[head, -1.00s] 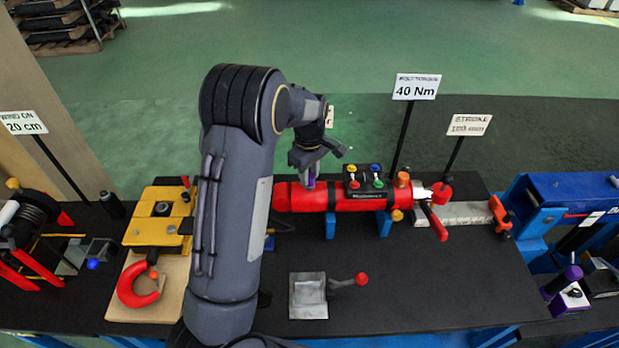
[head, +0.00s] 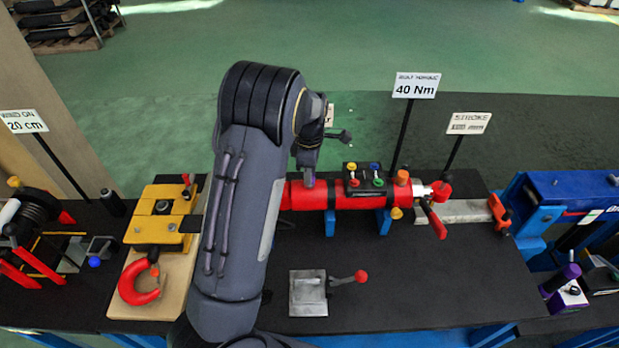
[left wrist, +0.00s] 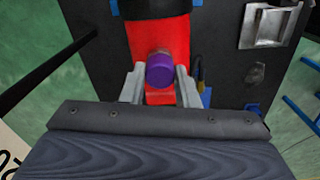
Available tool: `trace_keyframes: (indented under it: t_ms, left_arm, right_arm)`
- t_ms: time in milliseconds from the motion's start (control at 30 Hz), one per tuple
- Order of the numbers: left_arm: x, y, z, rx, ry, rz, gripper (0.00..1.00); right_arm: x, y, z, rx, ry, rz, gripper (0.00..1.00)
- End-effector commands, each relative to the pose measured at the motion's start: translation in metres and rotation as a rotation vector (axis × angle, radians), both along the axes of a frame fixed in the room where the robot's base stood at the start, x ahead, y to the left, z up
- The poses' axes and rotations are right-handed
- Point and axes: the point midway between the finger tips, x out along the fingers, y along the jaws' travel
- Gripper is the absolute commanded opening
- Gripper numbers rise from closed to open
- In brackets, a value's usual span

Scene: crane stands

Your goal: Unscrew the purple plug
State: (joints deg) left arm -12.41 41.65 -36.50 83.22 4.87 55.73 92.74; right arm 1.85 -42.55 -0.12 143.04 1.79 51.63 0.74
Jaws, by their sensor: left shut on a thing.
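The purple plug (left wrist: 160,69) sits on top of the red cylinder near its left end. In the left wrist view it stands between the two grey fingers of my left gripper (left wrist: 159,82), which is shut on it. In the head view a small part of the plug (head: 309,182) shows under my left gripper (head: 309,165), on the red cylinder (head: 308,197). My left arm hides the cylinder's left end. My right gripper is not in view.
A black block with coloured levers (head: 366,181) and an orange knob (head: 402,177) stand on the cylinder to the right. A grey block with a red-knobbed lever (head: 308,293) lies in front. Sign posts stand behind.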

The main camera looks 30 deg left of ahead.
Motion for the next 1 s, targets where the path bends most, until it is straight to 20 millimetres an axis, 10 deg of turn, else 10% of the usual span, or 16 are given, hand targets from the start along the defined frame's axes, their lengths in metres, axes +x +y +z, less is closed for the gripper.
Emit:
trace_keyframes:
  t_ms: [1000]
  left_arm:
    - [0.0012, 0.0007, 0.0022, 0.0, -0.005, 0.799, 0.0]
  right_arm:
    - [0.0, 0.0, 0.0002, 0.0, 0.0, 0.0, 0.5]
